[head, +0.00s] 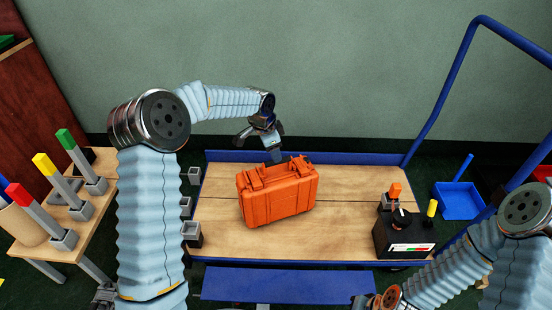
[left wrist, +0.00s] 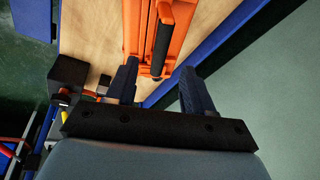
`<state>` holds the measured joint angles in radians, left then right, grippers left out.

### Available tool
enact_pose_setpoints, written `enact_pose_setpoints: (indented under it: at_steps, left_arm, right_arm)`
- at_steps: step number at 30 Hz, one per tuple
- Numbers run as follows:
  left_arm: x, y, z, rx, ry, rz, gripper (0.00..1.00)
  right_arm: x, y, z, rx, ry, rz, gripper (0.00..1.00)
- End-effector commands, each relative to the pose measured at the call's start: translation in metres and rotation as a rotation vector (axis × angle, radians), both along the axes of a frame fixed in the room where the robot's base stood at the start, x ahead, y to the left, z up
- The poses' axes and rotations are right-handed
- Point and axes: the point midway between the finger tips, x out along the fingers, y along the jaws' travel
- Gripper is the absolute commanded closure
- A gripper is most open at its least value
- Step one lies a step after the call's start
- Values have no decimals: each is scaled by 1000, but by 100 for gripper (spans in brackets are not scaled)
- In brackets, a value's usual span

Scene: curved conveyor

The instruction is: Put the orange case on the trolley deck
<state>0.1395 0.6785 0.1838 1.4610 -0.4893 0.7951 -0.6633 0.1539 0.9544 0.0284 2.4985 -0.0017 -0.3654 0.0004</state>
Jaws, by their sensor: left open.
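The orange case (head: 278,195) stands upright on the wooden trolley deck (head: 350,215), left of its middle. In the left wrist view the case (left wrist: 133,30) with its dark handle (left wrist: 163,45) shows ahead of the fingers. My left gripper (head: 272,150) is open at the case's far upper edge. Its two fingers (left wrist: 158,85) are apart, with part of the case between their lines; I cannot tell whether they touch it. My right arm comes in at the lower right, and its gripper end (head: 372,301) is mostly cut off by the bottom edge.
A black box (head: 402,240) with orange and yellow parts stands at the deck's right front corner. Small grey cups (head: 191,230) line the left edge. A blue push bar (head: 443,95) rises at the right. A side table with coloured posts (head: 45,165) stands left. The deck's right half is mostly clear.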

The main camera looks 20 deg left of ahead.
Motion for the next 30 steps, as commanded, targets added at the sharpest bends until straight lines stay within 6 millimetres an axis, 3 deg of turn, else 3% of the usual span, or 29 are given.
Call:
enact_pose_setpoints:
  at_steps: [3, 7, 13, 16, 17, 20, 22, 24, 27, 30]
  left_arm:
    - [-6, 3, 22, 0, -1, 0, 48]
    - [-10, 4, 36, 0, 0, 0, 48]
    - [-12, 4, 41, 0, 2, 0, 48]
    - [-15, -2, 29, -18, 12, 8, 48]
    - [-19, -7, 18, -33, 22, 17, 48]
    - [-43, -36, -39, -123, 75, 88, 48]
    - [-77, -64, -92, -212, 136, 183, 48]
    - [-123, -90, -142, -299, 208, 319, 48]
    - [-199, -114, -195, -381, 313, 547, 48]
    - [-267, -123, -224, -408, 388, 760, 48]
  right_arm:
    - [0, 0, 0, 0, 0, 0, 100]
    - [0, 0, 0, 0, 0, 0, 100]
    - [0, 0, 0, 0, 0, 0, 100]
    - [0, 0, 0, 0, 0, 0, 100]
    - [0, 0, 0, 0, 0, 0, 100]
    - [0, 0, 0, 0, 0, 0, 100]
    - [0, 0, 0, 0, 0, 0, 100]
    - [0, 0, 0, 0, 0, 0, 100]
    - [0, 0, 0, 0, 0, 0, 100]
    - [0, 0, 0, 0, 0, 0, 100]
